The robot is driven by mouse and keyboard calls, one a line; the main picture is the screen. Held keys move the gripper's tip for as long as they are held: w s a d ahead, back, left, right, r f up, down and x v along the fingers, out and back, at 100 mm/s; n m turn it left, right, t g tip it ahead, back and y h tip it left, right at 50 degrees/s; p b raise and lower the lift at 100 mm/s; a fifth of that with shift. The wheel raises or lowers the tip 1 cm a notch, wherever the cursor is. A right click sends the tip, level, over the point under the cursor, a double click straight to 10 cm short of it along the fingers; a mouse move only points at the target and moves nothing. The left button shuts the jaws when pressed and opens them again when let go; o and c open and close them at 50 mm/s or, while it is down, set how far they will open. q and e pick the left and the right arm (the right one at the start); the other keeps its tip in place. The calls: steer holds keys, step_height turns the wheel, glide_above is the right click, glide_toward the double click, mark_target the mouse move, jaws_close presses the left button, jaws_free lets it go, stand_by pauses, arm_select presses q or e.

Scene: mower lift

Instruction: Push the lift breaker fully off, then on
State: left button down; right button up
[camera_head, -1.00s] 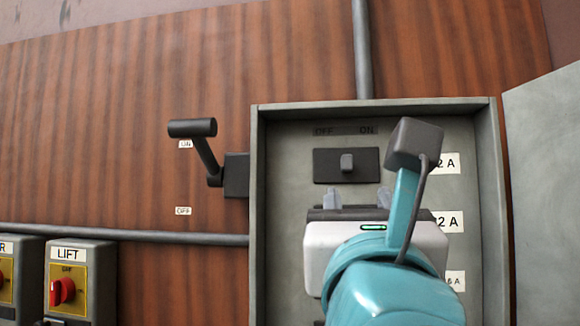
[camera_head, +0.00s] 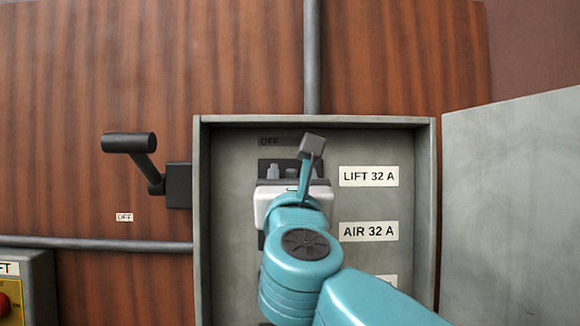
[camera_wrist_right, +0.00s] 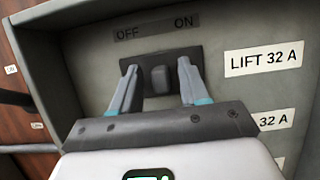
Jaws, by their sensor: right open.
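The lift breaker is a black plate (camera_head: 263,164) with a small dark toggle (camera_wrist_right: 158,80), beside the LIFT 32 A label (camera_head: 369,176). An OFF and ON strip (camera_wrist_right: 156,26) is above it. The toggle stands near the middle of its plate. My right gripper (camera_wrist_right: 157,66) is open, with one finger on each side of the toggle. In the wrist view a gap shows between the toggle and each finger. In the head view my right gripper (camera_head: 290,170) covers the lower part of the breaker. My left gripper is out of view.
The grey breaker box (camera_head: 204,250) has a raised rim and an open door (camera_head: 515,200) at right. A black lever handle (camera_head: 130,143) sticks out at left. The AIR 32 A label (camera_head: 369,231) is lower down. A switch box (camera_head: 40,280) is at lower left.

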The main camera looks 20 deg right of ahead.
steer(key=shift+s, duration=0.15)
steer(key=shift+w, duration=0.2)
jaws_close()
steer(key=shift+w+a+r+m+g+h+p, duration=0.15)
steer(key=shift+a+m+g+h+p, duration=0.3)
steer(key=shift+h, duration=0.45)
steer(key=shift+w+a+r+m+g+h+p, duration=0.15)
steer(key=shift+a+m+g+h, duration=0.1)
steer(key=shift+m+h, duration=0.5)
steer(key=h, duration=0.1)
steer(key=g+h+p, duration=0.1)
steer(key=a+m+h, duration=0.1)
steer(key=shift+w, duration=0.25)
steer(key=shift+a+f+m+g+h+p, duration=0.1)
steer(key=shift+m+g+h+p, duration=0.35)
steer(key=shift+g+h, duration=0.15)
steer(key=shift+h, duration=0.25)
steer(key=shift+f, duration=0.15)
